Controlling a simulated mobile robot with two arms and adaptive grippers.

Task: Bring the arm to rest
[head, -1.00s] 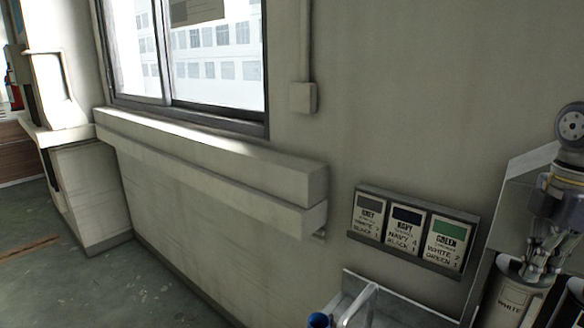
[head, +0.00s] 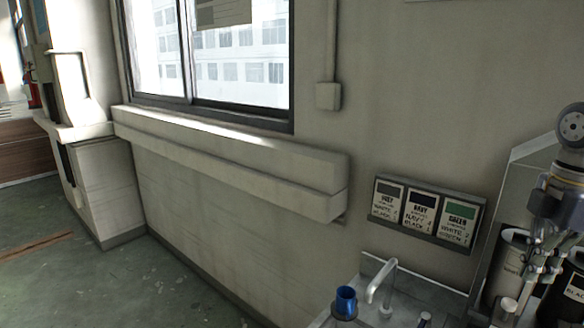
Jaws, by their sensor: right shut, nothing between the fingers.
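My right gripper (head: 540,262) is at the right edge of the head view, pointing down with its fingers together and nothing between them. It hangs in front of a white-labelled canister (head: 512,262) and a black-labelled canister (head: 572,290). I cannot tell whether it touches either one. The upper part of my right arm runs out of the picture on the right. My left gripper does not show.
A rack of three colour cards (head: 428,213), grey, navy and green, hangs on the wall. Below it are a counter with a tap (head: 381,284) and a blue cup (head: 345,301). A ledge (head: 235,165) runs under the window. The floor (head: 75,265) at left is clear.

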